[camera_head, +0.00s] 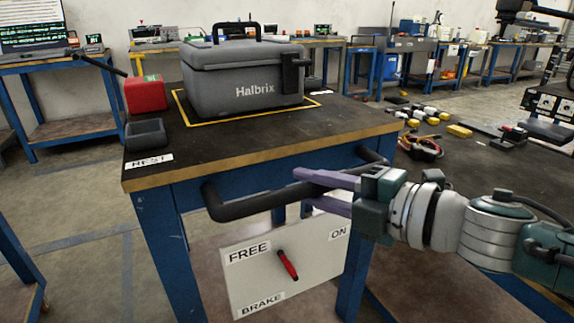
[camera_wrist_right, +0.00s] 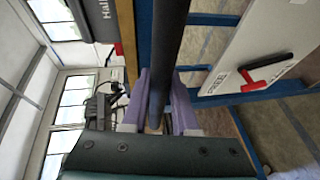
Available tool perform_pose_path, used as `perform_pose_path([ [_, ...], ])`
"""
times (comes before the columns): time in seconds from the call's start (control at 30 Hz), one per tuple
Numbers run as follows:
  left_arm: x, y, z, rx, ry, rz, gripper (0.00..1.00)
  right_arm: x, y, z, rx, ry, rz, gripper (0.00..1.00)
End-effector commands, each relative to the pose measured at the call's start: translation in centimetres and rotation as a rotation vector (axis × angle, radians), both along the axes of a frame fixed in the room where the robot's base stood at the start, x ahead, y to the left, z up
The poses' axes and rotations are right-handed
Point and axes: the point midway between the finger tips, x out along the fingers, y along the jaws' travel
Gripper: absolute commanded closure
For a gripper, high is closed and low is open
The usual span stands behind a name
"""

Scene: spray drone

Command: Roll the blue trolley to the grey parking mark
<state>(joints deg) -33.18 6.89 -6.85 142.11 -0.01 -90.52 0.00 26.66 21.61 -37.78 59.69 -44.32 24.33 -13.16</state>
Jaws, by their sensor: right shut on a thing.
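The blue trolley (camera_head: 160,215) stands in front of me, with a dark top and a black bar handle (camera_head: 245,207) along its near side. My right gripper (camera_head: 318,188) is shut on this handle near its right part. In the right wrist view the handle (camera_wrist_right: 168,60) runs between the two purple fingers. A white plate (camera_head: 240,288) below bears the words FREE, ON and BRAKE, and a red lever (camera_head: 289,266) slants down to the right. Grey lines (camera_head: 92,240) lie on the floor at left; I cannot tell whether they belong to the parking mark. My left gripper is out of view.
A grey Halbrix case (camera_head: 235,95) sits inside a yellow outline on the trolley, beside a red box (camera_head: 145,94) and a small dark box (camera_head: 146,134). A dark-topped bench (camera_head: 460,185) with tools stands close at right. Open floor lies at left.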

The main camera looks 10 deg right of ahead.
Motion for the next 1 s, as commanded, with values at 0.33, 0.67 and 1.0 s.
perform_pose_path([
  [0.33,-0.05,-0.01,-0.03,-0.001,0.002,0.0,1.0,0.03,-0.11,-0.07,-0.002,0.001,-0.003,1.0],
  [0.67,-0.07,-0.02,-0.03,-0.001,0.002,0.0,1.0,0.02,-0.05,-0.01,0.0,0.0,-0.002,0.5],
  [1.0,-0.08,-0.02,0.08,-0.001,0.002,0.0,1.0,-0.11,-0.12,0.1,0.0,0.0,0.0,0.43],
])
